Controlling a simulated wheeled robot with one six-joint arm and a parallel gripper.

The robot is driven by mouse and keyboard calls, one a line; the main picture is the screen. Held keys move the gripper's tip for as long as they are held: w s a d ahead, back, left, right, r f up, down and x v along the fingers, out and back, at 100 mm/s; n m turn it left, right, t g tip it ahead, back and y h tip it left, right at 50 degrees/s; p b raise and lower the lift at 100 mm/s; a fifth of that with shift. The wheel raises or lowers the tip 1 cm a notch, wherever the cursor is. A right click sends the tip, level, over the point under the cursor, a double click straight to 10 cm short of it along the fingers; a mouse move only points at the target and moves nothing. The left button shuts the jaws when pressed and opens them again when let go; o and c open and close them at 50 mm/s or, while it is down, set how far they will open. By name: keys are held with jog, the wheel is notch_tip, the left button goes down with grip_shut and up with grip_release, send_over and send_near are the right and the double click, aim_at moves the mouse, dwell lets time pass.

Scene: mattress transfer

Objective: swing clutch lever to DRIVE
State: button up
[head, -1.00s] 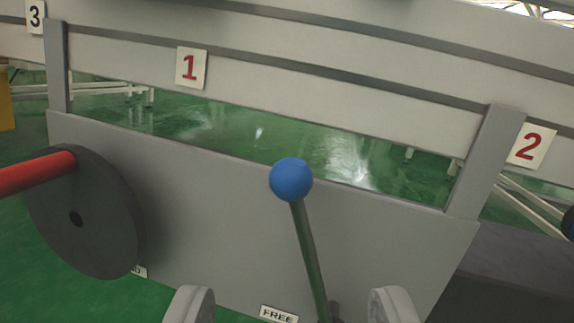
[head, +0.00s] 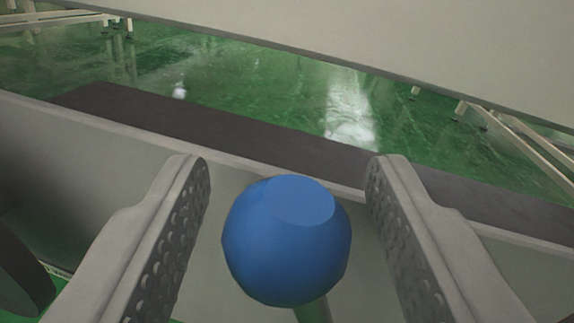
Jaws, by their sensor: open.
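The clutch lever's blue ball knob (head: 287,245) is large at the lower middle of the head view. My gripper (head: 287,175) is open, with one finger on each side of the knob. A gap shows between the knob and each finger pad, so neither visibly touches it. The lever's foot and the FREE plate are out of view, and no DRIVE label shows.
A grey panel (head: 110,150) stands behind the lever, with a dark flat surface (head: 230,135) beyond it. Part of a dark disc (head: 20,265) is at the lower left. A pale beam (head: 400,45) crosses the top. Green floor (head: 250,85) shows between.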

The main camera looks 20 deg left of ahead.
grip_shut()
jog(key=shift+w+d+r+m, duration=0.2)
jog(key=shift+d+r+m, duration=0.15)
jog(key=shift+d, duration=0.25)
jog(key=w+d+m+t, duration=0.2)
jog(key=w+d+m, duration=0.1)
jog(key=d+m, duration=0.7)
jog(key=shift+w+d+f, duration=0.2)
jog(key=shift+d+f, duration=0.2)
jog(key=shift+d, duration=1)
grip_release()
jog(key=shift+d, duration=0.15)
jog(key=v, duration=1.7)
jog(key=shift+s, duration=0.25)
